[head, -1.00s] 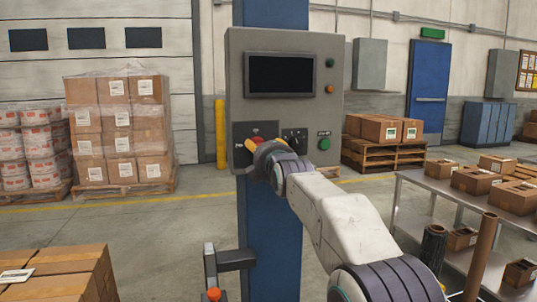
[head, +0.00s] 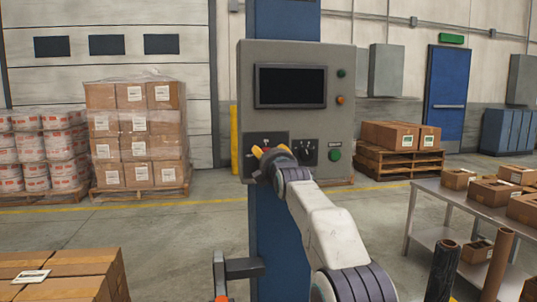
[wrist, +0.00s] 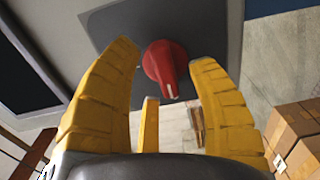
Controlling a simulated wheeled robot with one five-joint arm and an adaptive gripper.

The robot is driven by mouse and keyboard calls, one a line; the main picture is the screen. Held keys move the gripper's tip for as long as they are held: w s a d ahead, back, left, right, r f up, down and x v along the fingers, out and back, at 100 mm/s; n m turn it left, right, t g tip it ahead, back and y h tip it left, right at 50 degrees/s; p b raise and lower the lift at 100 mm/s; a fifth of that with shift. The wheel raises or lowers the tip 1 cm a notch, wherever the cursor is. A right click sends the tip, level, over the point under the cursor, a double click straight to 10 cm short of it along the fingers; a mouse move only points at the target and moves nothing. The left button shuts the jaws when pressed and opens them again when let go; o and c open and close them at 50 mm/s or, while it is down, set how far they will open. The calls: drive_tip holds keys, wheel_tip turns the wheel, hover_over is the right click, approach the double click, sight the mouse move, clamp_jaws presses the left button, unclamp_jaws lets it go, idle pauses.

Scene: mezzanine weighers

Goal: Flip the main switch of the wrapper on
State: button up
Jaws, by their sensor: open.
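The wrapper's grey control panel (head: 340,110) is mounted on a blue column. Its main switch is a red rotary knob with a white mark (wrist: 165,66), set on a dark plate (wrist: 212,30). In the head view the plate (head: 258,139) is at the panel's lower left, and my gripper hides most of the knob. My gripper (head: 262,157) has yellow fingers and is at the plate. In the wrist view my gripper (wrist: 164,54) is open, with a finger on each side of the knob. Gaps show between fingers and knob; contact is not visible.
The panel also carries a dark screen (head: 291,86), a black selector (head: 308,152) and a green button (head: 335,155). A metal table (head: 426,187) with cartons stands at right. Wrapped pallet boxes (head: 137,140) stand at back left. Cartons (head: 65,275) sit at front left.

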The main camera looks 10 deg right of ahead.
drive_tip(key=shift+w, duration=0.3)
drive_tip(key=shift+c, duration=0.2)
clamp_jaws()
idle(0.4)
